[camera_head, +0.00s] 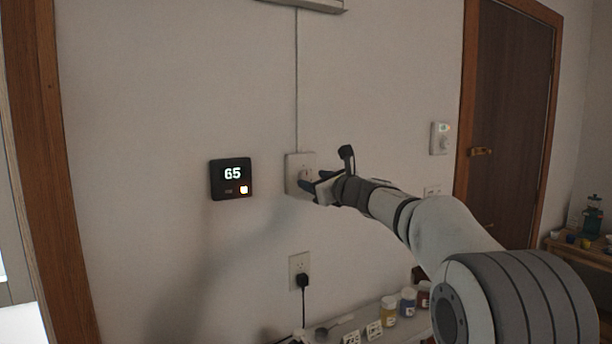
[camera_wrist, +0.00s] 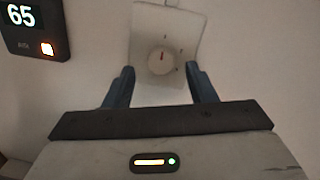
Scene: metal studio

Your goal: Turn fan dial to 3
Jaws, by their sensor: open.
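The fan dial (camera_wrist: 161,62) is a round white knob on a pale wall plate (camera_head: 296,163). My gripper (camera_wrist: 160,76) is open, with one blue finger on each side of the dial's lower part. I cannot tell whether the fingers touch it. In the head view my gripper (camera_head: 317,188) is at the lower right of the plate and hides most of the dial.
A black display reading 65 (camera_head: 231,179) is on the wall left of the plate. A cord runs up from the plate. Below are an outlet with a black plug (camera_head: 301,277) and a shelf with jars (camera_head: 389,308). A thermostat-like unit (camera_head: 440,138) is beside the door.

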